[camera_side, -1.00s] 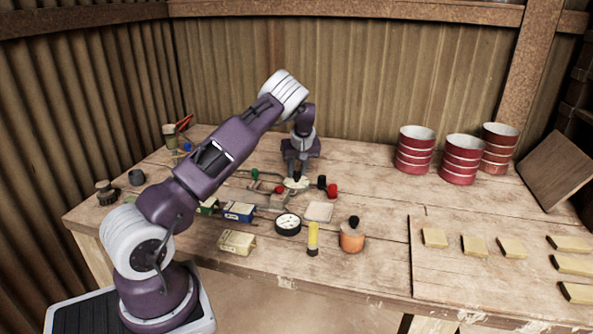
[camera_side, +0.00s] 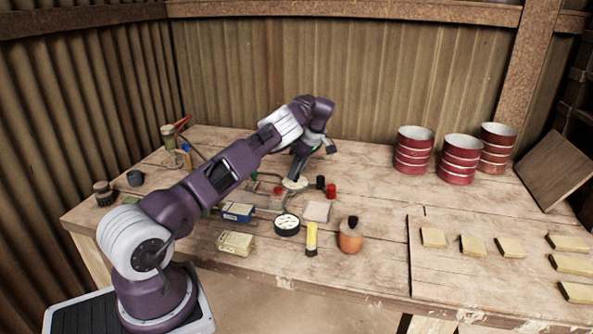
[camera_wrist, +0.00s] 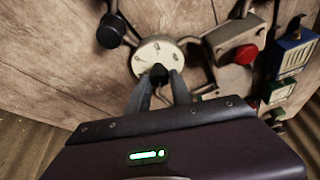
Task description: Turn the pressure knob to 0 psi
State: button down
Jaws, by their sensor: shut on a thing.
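The pressure knob is a dark knob (camera_wrist: 158,71) on a round white dial plate (camera_wrist: 150,52) with small markings, in the wrist view. The dial plate also shows in the side view (camera_side: 295,184), below my gripper. My gripper (camera_wrist: 159,80) has its two fingers shut on the dark knob, one on each side. In the side view my gripper (camera_side: 296,174) reaches down to the dial with the wrist tilted. The dial markings are too small to read, and the fingers hide the lower part of the plate.
Beside the dial are a black knob (camera_side: 320,182), a red knob (camera_side: 331,191) and a box with a red button (camera_wrist: 246,54). A white-faced gauge (camera_side: 287,224), a yellow tube (camera_side: 311,238) and an orange pot (camera_side: 350,238) stand in front. Red cans (camera_side: 460,160) stand right.

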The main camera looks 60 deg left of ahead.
dwell(0.6)
jog(key=c, duration=1.1)
grip_release()
jog(key=shift+c, duration=0.2)
jog(key=v, duration=0.7)
jog(key=shift+a+r, duration=0.1)
jog(key=shift+r, duration=0.05)
